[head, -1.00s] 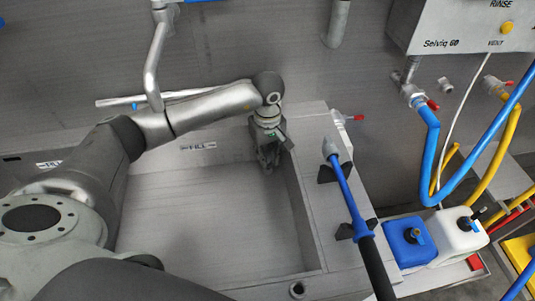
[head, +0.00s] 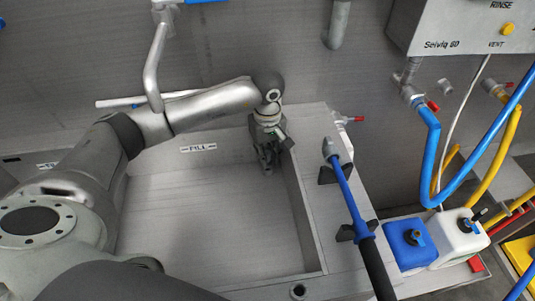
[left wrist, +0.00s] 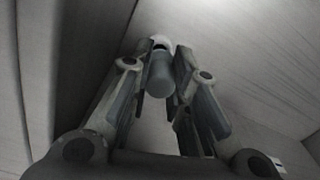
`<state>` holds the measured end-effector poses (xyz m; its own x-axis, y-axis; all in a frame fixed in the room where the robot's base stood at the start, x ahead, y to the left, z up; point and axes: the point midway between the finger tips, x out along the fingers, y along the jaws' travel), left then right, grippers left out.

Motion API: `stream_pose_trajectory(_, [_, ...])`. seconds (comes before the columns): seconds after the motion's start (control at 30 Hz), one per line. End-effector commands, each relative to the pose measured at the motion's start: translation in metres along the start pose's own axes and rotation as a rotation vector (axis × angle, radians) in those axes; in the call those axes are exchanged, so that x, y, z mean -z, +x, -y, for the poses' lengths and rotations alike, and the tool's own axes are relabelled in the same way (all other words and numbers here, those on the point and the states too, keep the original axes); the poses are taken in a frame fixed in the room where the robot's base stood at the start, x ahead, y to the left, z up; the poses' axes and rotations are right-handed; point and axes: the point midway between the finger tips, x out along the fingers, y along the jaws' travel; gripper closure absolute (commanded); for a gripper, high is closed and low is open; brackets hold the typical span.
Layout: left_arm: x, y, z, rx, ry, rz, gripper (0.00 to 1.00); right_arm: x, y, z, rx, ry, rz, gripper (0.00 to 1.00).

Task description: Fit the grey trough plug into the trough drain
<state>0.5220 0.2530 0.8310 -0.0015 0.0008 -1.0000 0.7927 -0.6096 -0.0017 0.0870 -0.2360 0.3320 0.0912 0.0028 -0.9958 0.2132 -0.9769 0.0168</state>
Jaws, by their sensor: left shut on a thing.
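The steel trough (head: 210,232) fills the middle of the head view, with a FILL label on its back wall. My left gripper (head: 268,166) points down into the trough's back right corner. In the left wrist view my left gripper (left wrist: 160,88) is shut on the grey trough plug (left wrist: 161,78), a small grey cylinder between its fingers. A pale round edge shows just beyond the plug; I cannot tell whether it is part of the plug or the drain. The drain is not clearly visible in the head view. My right gripper is not in view.
A blue-and-black spray wand (head: 350,200) lies along the trough's right ledge. A blue container (head: 408,246) and a white container (head: 458,238) stand to the right, below hanging hoses. A bent pipe (head: 154,62) rises behind my left arm. The trough floor's middle is clear.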

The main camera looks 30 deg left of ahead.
Motion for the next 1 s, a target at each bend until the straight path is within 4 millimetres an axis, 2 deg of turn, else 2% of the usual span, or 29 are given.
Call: stream_pose_trajectory(1.0, [0.0004, -0.0005, 0.0001, 0.000, -0.001, 0.000, 1.00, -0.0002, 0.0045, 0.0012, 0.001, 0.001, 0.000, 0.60])
